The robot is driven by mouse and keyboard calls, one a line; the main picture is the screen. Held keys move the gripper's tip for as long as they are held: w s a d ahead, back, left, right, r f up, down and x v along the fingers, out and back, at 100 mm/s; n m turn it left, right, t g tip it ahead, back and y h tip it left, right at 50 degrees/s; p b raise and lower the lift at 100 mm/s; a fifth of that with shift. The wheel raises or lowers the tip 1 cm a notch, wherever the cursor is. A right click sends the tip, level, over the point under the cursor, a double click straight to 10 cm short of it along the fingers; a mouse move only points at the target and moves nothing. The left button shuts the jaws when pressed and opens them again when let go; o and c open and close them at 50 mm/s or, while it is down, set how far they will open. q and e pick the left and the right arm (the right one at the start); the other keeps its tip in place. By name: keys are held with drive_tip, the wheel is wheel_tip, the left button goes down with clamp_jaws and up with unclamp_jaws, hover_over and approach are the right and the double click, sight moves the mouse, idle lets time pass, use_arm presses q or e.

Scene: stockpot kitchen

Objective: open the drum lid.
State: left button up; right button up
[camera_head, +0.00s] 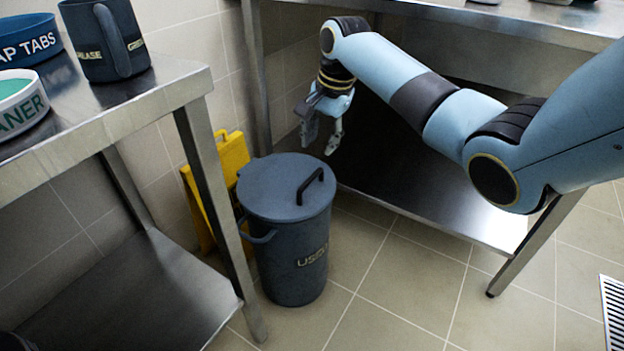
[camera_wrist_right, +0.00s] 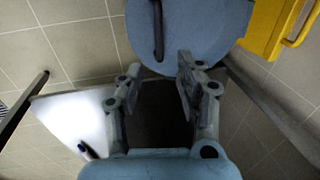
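The drum (camera_head: 295,255) is a dark blue-grey bin standing on the tiled floor. Its round lid (camera_head: 268,190) lies flat on top, with a black handle (camera_head: 310,184) arching up on its right part. My right gripper (camera_head: 319,144) is empty, above and behind the lid and apart from the handle. In the right wrist view its two fingers (camera_wrist_right: 157,90) are spread apart, with the lid (camera_wrist_right: 205,30) and its black handle (camera_wrist_right: 158,28) beyond the fingertips. My left gripper is not in view.
A yellow folding sign (camera_head: 232,160) stands right behind the drum. A steel table (camera_head: 120,110) with a mug (camera_head: 104,42) and tubs is on the left. A steel shelf unit (camera_head: 470,215) stands close at the right. Floor in front is clear.

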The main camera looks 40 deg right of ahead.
drive_tip(key=b, duration=0.2)
hover_over(312, 177)
drive_tip(key=s, duration=0.1)
wheel_tip(312, 177, down, 5)
drive_tip(key=f+b, duration=0.2)
drive_tip(key=f, duration=0.2)
drive_tip(key=shift+w+d+f+b, duration=0.1)
drive_tip(key=shift+w+f+b, duration=0.25)
drive_tip(key=shift+f+b, duration=0.05)
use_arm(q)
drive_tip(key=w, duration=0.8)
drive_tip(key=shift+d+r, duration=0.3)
use_arm(e)
drive_tip(key=shift+w+f, duration=0.1)
drive_tip(key=shift+f, duration=0.1)
clamp_jaws()
